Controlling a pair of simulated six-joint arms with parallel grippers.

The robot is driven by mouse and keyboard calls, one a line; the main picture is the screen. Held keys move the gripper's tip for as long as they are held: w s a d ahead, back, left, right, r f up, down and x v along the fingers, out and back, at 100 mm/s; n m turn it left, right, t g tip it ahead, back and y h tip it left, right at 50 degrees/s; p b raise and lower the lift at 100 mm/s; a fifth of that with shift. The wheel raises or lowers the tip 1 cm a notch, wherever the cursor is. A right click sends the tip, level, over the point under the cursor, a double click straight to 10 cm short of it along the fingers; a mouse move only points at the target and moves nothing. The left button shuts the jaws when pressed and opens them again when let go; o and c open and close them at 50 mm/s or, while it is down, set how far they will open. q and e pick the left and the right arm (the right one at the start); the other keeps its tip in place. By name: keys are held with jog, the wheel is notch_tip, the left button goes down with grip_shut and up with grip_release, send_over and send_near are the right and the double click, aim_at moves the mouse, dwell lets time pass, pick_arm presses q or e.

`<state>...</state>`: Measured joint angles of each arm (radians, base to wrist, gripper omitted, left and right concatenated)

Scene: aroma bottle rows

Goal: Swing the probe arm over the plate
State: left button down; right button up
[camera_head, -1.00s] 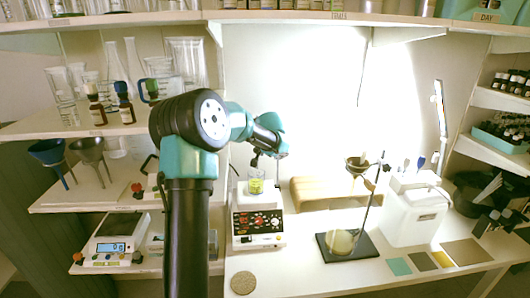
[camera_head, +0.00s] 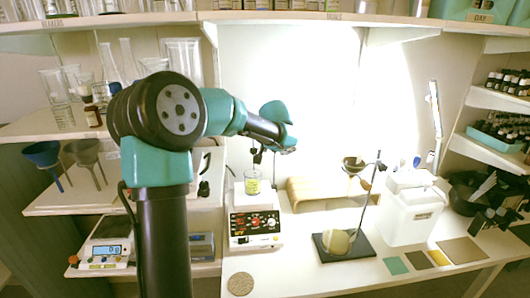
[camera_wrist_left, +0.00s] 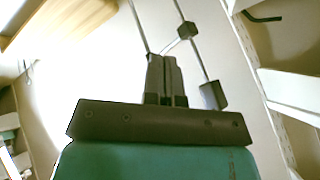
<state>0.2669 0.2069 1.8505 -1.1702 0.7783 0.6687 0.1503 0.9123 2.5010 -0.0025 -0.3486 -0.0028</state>
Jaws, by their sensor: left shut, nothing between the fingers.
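The hot plate (camera_head: 256,229) is a white box with a dark control panel and red knobs, on the bench right of my arm. A glass beaker (camera_head: 252,187) with yellow-green liquid stands on top of it. A small dark fitting (camera_head: 258,157) shows just above the beaker; I take it as part of the probe arm, mostly hidden by my arm. In the left wrist view, thin metal rods with dark blocks (camera_wrist_left: 188,30) stand beyond my left gripper (camera_wrist_left: 165,62). Its fingers are shut and empty. In the head view my left gripper (camera_head: 289,149) is above and right of the beaker.
A stand with a funnel (camera_head: 353,164) and a round flask (camera_head: 337,242) is right of the hot plate. A wooden riser (camera_head: 315,196) lies behind. A white canister (camera_head: 411,213) stands further right. A scale (camera_head: 106,245) is at left; a round cork mat (camera_head: 240,284) lies in front.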

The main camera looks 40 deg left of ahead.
pick_arm(q)
jog(key=shift+v, duration=1.1)
jog(key=shift+f, duration=0.1)
